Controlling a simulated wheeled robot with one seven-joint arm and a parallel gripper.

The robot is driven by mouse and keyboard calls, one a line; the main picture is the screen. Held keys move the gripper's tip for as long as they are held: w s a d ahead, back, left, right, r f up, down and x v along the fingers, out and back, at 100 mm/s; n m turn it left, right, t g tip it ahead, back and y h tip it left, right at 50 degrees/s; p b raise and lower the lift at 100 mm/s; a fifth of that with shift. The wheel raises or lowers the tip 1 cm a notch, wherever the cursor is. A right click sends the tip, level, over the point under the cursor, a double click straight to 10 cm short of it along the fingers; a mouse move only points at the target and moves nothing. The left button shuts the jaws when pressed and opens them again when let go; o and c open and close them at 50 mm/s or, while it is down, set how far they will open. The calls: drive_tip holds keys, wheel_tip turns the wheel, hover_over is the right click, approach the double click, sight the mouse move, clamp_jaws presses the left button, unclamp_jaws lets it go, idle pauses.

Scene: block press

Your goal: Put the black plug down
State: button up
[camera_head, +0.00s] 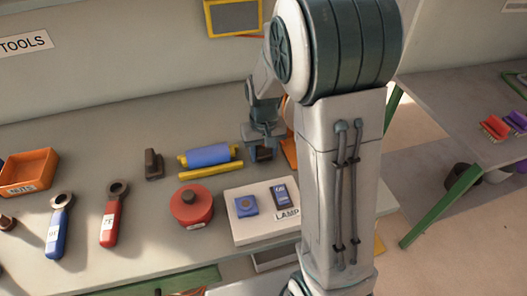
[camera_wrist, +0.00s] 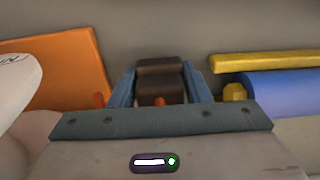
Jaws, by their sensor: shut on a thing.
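My gripper (camera_head: 263,143) is shut on a dark brown-black block, the black plug (camera_head: 264,155), over the back of the workbench. In the wrist view the plug (camera_wrist: 160,72) sits between the two blue-grey fingers (camera_wrist: 160,90). The wrist view shows its upper part and a darker face below; the gripper body hides the rest. I cannot tell whether the plug touches the bench.
A blue roller (camera_head: 207,155) and a yellow bar (camera_head: 211,170) lie just left of my gripper. An orange piece (camera_head: 290,152) is at its right. The white lamp panel (camera_head: 262,230), red round pot (camera_head: 191,206) and dark upright block (camera_head: 153,165) stand nearby. Bare bench lies behind the roller.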

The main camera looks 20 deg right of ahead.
drive_tip(key=shift+f, duration=0.2)
drive_tip(key=shift+f+b, duration=0.5)
drive_tip(key=shift+f, duration=0.05)
drive_tip(key=o, duration=1.3)
drive_tip(key=shift+r, duration=0.1)
